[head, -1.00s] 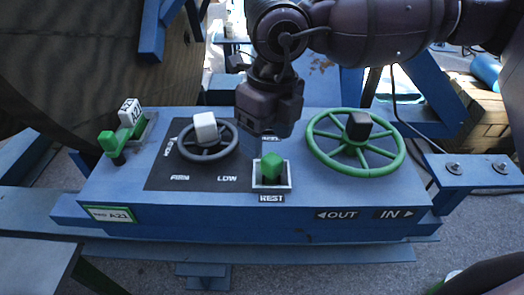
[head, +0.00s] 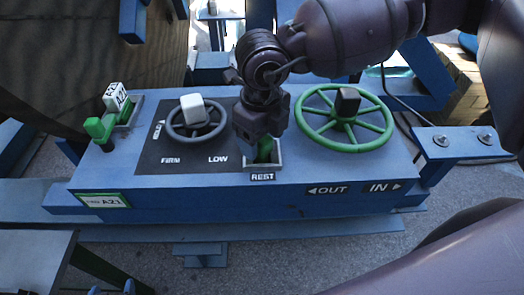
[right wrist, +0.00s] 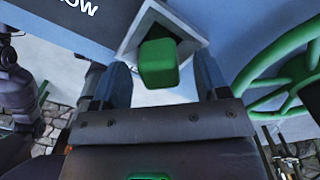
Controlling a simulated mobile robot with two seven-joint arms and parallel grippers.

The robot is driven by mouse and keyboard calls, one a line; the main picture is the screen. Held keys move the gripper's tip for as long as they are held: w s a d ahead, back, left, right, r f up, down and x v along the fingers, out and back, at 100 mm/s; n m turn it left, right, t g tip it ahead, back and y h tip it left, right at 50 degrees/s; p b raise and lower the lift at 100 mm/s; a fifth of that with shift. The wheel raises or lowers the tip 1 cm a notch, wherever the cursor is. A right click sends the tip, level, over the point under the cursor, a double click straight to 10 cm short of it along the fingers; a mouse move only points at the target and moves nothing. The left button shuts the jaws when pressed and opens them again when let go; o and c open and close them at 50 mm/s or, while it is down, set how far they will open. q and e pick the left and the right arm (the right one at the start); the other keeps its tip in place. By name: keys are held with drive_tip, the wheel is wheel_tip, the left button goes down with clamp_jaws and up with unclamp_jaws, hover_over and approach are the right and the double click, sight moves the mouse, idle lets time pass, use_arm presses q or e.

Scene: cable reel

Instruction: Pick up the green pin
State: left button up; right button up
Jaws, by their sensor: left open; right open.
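The green pin (head: 265,150) stands in a square pale-rimmed socket (head: 263,167) above the REST label on the blue console. My right gripper (head: 262,138) is over it and hides part of its top in the head view. In the right wrist view the green pin (right wrist: 158,63) appears between the fingertips of my right gripper (right wrist: 162,76), with a gap on each side. The jaws are open and hold nothing. I cannot make out my left gripper in either view.
A blue bracket with bolts (head: 460,143) juts out at the right.

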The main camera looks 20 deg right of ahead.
drive_tip(key=shift+f, duration=0.85)
clamp_jaws()
drive_tip(key=shift+r, duration=0.15)
